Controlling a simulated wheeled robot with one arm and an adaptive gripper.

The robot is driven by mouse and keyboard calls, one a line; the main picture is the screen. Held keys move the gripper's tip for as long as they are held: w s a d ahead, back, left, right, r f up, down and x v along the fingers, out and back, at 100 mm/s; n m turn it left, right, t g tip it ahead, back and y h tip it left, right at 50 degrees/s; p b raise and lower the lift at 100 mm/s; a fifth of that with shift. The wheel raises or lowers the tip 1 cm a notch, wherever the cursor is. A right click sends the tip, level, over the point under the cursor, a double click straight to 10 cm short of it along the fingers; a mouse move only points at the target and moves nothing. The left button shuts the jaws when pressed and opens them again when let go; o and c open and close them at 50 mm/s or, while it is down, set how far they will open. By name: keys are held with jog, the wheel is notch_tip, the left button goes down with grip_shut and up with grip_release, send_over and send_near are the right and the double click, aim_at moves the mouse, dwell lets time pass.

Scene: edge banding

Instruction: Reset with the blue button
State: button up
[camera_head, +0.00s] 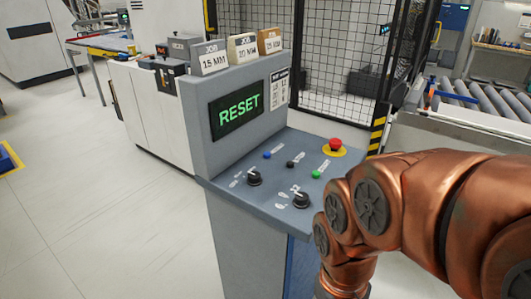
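The blue button (267,155) is a small round button at the left back of the sloped grey control panel (240,190). The screen (237,115) above it reads "RESET" in green letters. My copper-coloured arm (430,210) fills the lower right and reaches to the panel's right edge. My gripper is not in view, so its state and its distance from the blue button cannot be seen. Nothing covers the blue button.
A black button (290,163), a green button (316,174) and a red emergency stop (336,145) share the panel. Two black knobs (254,178) sit at its front. Job cards (242,49) stand on top. A mesh fence (340,60) is behind.

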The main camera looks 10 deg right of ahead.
grip_shut()
dwell(1.4)
